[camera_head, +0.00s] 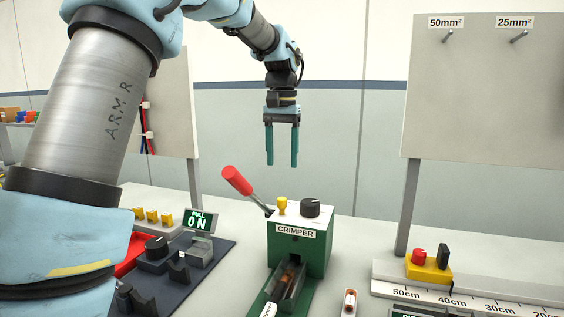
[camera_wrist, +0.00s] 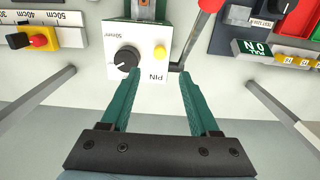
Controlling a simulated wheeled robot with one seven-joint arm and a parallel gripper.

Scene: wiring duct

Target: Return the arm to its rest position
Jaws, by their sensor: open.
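My gripper (camera_head: 281,163) is open and empty, pointing down in the air above and behind the crimper (camera_head: 300,245). Its two green fingers also show in the wrist view (camera_wrist: 160,80), apart with nothing between them. The crimper is a green box with a white top, a black knob (camera_head: 310,207), a yellow button (camera_head: 282,206) and a lever with a red handle (camera_head: 237,180) tilted up to the left. A cable piece (camera_head: 290,278) appears to lie in the channel at the crimper's front. My arm runs across the upper left of the head view.
A board (camera_head: 488,90) with two pegs labelled 50mm² and 25mm² stands at right on a post. A ruler (camera_head: 470,293) and a yellow block (camera_head: 428,265) with a red button lie below it. A dark pull-test fixture (camera_head: 185,265) is at left. The air around my gripper is clear.

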